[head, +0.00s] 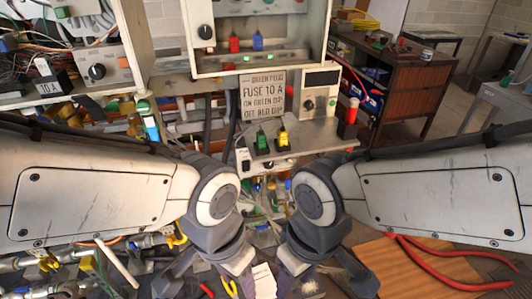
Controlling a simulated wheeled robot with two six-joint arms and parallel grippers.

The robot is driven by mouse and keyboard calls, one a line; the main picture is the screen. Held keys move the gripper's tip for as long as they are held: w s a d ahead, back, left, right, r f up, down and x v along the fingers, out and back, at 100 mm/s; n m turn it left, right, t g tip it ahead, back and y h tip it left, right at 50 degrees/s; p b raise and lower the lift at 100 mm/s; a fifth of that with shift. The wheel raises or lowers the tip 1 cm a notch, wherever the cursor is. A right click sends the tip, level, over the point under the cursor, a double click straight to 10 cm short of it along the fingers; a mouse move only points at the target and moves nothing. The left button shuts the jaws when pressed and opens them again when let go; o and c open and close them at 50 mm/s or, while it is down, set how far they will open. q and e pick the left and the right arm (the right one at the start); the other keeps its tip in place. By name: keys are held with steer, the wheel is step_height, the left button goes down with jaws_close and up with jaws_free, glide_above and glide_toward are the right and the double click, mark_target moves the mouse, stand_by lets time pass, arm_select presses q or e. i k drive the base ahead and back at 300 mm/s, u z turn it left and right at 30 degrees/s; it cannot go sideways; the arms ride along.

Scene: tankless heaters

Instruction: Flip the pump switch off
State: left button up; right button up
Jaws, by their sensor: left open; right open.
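A small white panel (243,161) with a partly covered label that seems to start "PU" sits low at the centre, just above my wrists. I cannot tell whether it is the pump switch or its position. A green-handled switch (261,140) and a yellow-handled switch (283,138) stand upright on the grey metal shelf just above it. My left gripper (200,283) and my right gripper (330,283) point down at the bottom of the view, below and apart from the panel. Both are open, with nothing seen between their fingers; the fingertips are partly cut off.
A sign (262,97) reading "FUSE 10 A" stands behind the switches. A grey box with a black knob (308,104) and a red cylinder (349,118) are to its right. An open cabinet (262,68) hangs above.

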mark_target(245, 165)
steer(key=u, duration=1.95)
steer(key=k, duration=0.85)
steer(key=z, duration=1.25)
steer(key=i, duration=0.5)
steer(key=z, duration=0.1)
